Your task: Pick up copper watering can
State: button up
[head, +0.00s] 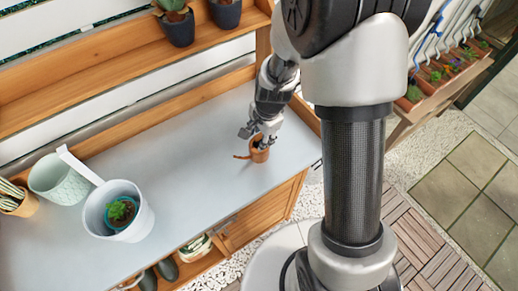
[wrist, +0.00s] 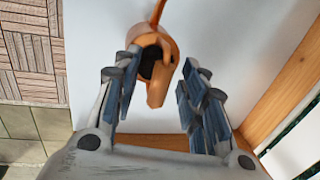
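The small copper watering can (head: 260,155) stands on the grey bench top near its right end, its thin spout pointing left in the head view. In the wrist view the can (wrist: 171,47) shows its dark opening, with the spout toward the top and the handle toward me. My gripper (head: 257,139) is at the can, its fingers partly covering it in the head view. In the wrist view my gripper (wrist: 161,66) is open, with one finger on each side of the handle. Gaps show between the fingers and the handle there.
The bench top (head: 190,150) is clear around the can. A wooden ledge (wrist: 285,85) runs along the bench's back edge.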

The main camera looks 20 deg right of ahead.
jog(key=shift+c, duration=0.4)
grip_shut()
